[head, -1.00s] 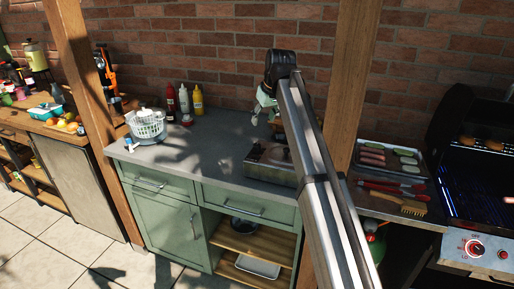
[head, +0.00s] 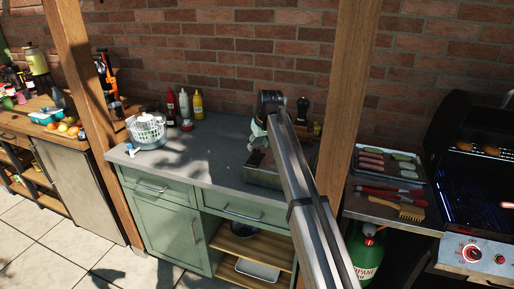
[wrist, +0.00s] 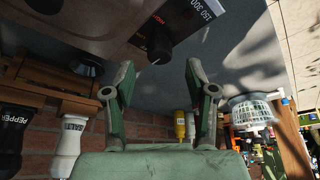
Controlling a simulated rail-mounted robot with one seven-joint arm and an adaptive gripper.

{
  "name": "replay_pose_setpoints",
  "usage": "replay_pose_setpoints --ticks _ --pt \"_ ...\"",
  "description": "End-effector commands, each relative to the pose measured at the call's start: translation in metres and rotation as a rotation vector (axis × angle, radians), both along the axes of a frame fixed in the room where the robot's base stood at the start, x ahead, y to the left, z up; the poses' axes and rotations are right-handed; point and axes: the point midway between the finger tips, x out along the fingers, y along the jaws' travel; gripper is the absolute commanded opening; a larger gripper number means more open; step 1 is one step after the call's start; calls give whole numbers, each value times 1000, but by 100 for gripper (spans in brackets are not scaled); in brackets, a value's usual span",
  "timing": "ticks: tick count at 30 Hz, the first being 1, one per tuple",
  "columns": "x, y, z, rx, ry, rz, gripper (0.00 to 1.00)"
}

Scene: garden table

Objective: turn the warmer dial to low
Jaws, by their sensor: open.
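The warmer (head: 262,178) is a low metal box on the grey counter, partly hidden behind my arm in the head view. In the wrist view, its metal body (wrist: 95,22) is at the top. Its dark front panel (wrist: 185,22) carries printed numbers. The black dial (wrist: 151,46) stands out from that panel; I cannot tell its setting for sure. My gripper (wrist: 160,68) is open, with its green fingers apart and nothing between them. The dial shows just beyond the fingertips, between their lines. In the head view, my gripper (head: 257,131) is above the warmer's left end, mostly hidden by the arm.
Salt (wrist: 69,140) and pepper (wrist: 12,140) grinders stand behind the warmer. Sauce bottles (head: 184,104) and a salad spinner (head: 146,127) stand to the left on the counter. A wooden post (head: 344,100) rises to the right. The counter between spinner and warmer is clear.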

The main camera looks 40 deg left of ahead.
Motion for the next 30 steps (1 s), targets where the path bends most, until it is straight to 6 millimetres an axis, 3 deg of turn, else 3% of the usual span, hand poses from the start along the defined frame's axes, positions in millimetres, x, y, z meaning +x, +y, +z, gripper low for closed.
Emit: replay_pose_setpoints --ticks 9,19,20,24,30 --pt "6 11 -29 1 0 0 56" --pt "6 12 -32 1 0 0 56" --pt "6 12 -32 1 0 0 49" --pt "6 12 -32 1 0 0 0" --pt "6 12 -32 1 0 -1 0"
